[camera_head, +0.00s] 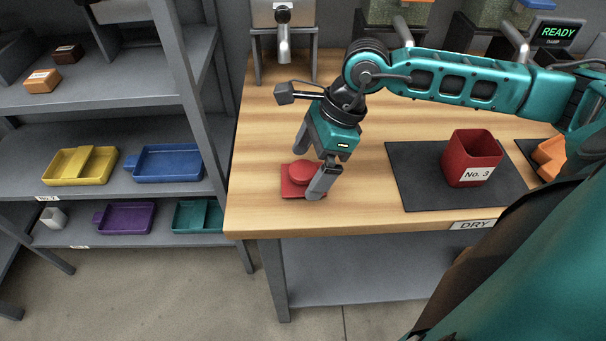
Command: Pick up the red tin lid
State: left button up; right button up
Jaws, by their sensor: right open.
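The red tin lid (291,184) lies on the wooden bench (350,217) near its left front corner. It has a flat square base with a raised round knob. My right gripper (309,169) reaches down over the lid from above, its fingers open. One finger is behind the lid's knob and the other is in front and to the right of it, hiding part of the lid's right edge. I cannot tell whether either finger touches the lid. My left gripper is not in view.
A red tin (474,158) labelled No. 3 stands open on a dark mat (425,195) to the right. An orange object (550,154) sits farther right. A grey shelf (160,188) with coloured trays stands left. A metal spout (284,45) is behind.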

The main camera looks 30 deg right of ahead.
jog(key=shift+x, duration=0.9)
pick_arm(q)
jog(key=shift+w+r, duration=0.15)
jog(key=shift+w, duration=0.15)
pick_arm(e)
jog(key=shift+c, duration=0.3)
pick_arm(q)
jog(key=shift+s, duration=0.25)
pick_arm(e)
jog(key=c, duration=0.8)
jog(key=shift+o, duration=0.2)
